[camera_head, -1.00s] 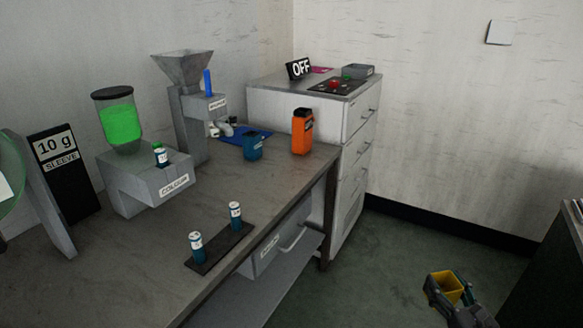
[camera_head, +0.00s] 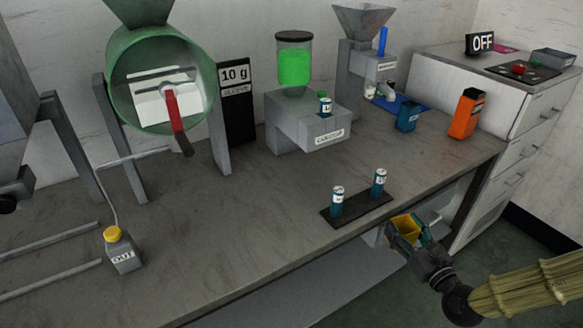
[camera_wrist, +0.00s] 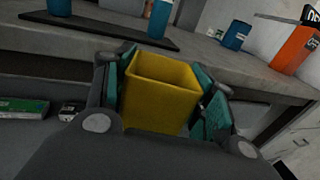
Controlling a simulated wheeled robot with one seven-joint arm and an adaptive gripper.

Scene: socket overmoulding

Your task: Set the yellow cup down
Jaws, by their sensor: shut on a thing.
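The yellow cup (camera_head: 406,230) is a square, open-topped container. My gripper (camera_head: 408,234) is shut on it, with teal finger pads on both sides. It is held in front of the workbench's front edge, near the dark strip with two blue cans. In the wrist view the yellow cup (camera_wrist: 160,92) sits between the finger pads of my gripper (camera_wrist: 165,95), its open mouth facing up and slightly tilted. I see no contents in it, and its lower part is hidden by my gripper.
The workbench (camera_head: 270,215) has clear room at its middle. A dark strip (camera_head: 357,209) holds two blue cans near the front edge. The colour dispenser (camera_head: 305,120), blue cup (camera_head: 406,116), orange bottle (camera_head: 466,113) and green drum (camera_head: 160,75) stand further back.

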